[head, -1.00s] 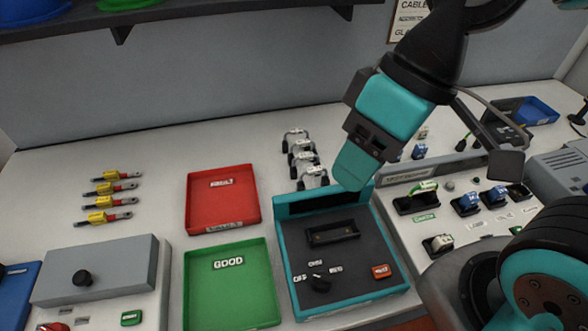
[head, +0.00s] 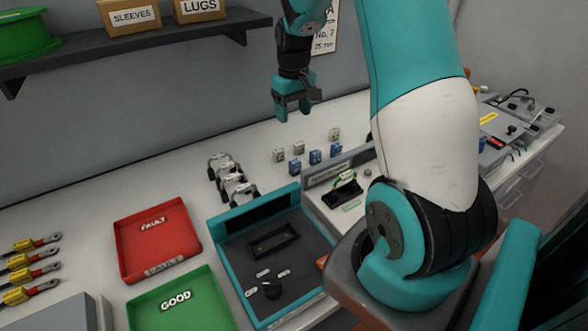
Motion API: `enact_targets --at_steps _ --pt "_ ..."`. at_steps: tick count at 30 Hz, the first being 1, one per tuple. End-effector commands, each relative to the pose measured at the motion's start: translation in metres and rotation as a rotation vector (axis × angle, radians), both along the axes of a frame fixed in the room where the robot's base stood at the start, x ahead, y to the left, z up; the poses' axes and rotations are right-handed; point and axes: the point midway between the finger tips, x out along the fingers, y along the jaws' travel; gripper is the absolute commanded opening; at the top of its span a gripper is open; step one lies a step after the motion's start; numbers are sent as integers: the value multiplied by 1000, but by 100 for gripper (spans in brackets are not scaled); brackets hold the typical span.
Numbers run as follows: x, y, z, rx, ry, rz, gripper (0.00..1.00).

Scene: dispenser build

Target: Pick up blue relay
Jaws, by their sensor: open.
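Several small blue relays stand at the back of the table in the head view, right of centre. One blue relay (head: 315,157) is in the middle, another (head: 295,166) is to its left and another (head: 336,149) to its right. Cream-coloured blocks of similar size stand behind them. My gripper (head: 294,112) hangs above and behind the relays, pointing down, open and empty, with clear air between it and them.
A teal-framed test box (head: 226,262) stands in front of the relays. A red FAULT tray (head: 128,240) and a green GOOD tray (head: 210,287) are to its left. Grey-and-white looped parts (head: 232,180) stand behind the box. A dark shelf (head: 130,40) overhangs the back left.

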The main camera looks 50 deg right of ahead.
Motion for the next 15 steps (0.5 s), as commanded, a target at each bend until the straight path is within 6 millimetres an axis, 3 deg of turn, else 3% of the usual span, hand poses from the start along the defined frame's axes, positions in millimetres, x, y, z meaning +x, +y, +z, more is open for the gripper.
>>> enact_targets --at_steps 3,15 --pt "-1 -8 -17 -2 11 -14 62" --pt "-2 -5 -102 -1 10 -10 62"
